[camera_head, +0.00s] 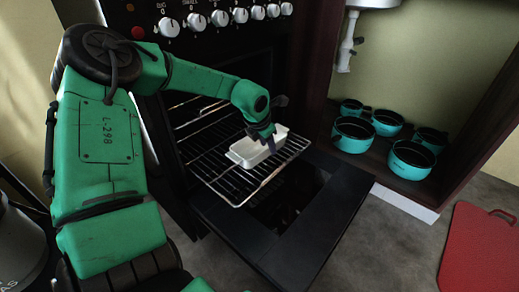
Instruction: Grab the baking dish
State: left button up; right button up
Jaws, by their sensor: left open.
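A white rectangular baking dish (247,156) sits on a wire oven rack (223,185) that is pulled out of the open oven. My left gripper (268,143) is at the dish's far right part, over its rim, and is open. The green wrist above it hides part of the dish and the fingers. Whether the fingers touch the dish is too small to tell. My right gripper is not in view.
The oven door (325,225) is folded down below the rack. Several teal pots (411,160) stand in an open cupboard at the right. A red board (482,252) lies at the lower right. Knobs (220,18) line the stove front above.

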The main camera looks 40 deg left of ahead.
aim_at(268, 154)
pick_arm(q)
jog(key=x, duration=0.3)
jog(key=shift+f+b, duration=0.15)
jog(key=shift+b, duration=0.2)
grip_shut()
dwell(1.0)
